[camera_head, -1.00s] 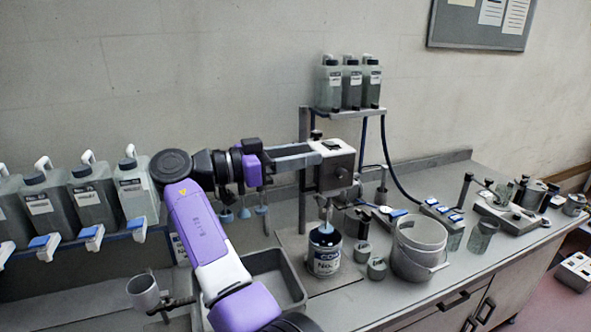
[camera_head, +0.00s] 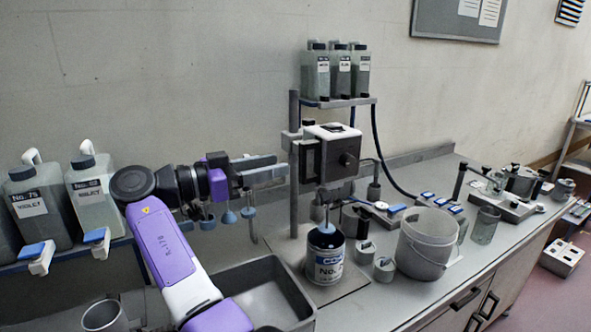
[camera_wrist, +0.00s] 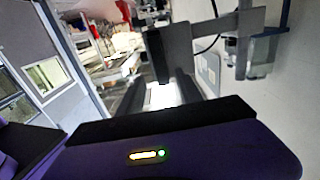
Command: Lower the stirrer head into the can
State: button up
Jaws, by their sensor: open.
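The stirrer head (camera_head: 333,152) is a white and grey box on a vertical post (camera_head: 294,175) at the middle of the bench. The can stands upright on a flat base plate. My gripper (camera_head: 268,168) is open and empty, left of the post and apart from the stirrer head. In the wrist view the post and head show blurred beyond my gripper.
A white bucket (camera_head: 421,247) and small cups (camera_head: 384,269) stand right of the can. Labelled bottles (camera_head: 341,75) stand on a shelf above the head. Large jugs (camera_head: 95,190) line the left.

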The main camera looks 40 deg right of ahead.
aim_at(300, 161)
jog(key=p+x, duration=0.2)
jog(key=x, duration=0.4)
jog(key=shift+p, duration=0.3)
jog(key=shift+x, duration=0.9)
jog(key=shift+f, duration=0.1)
jog(key=shift+c, duration=0.4)
grip_shut()
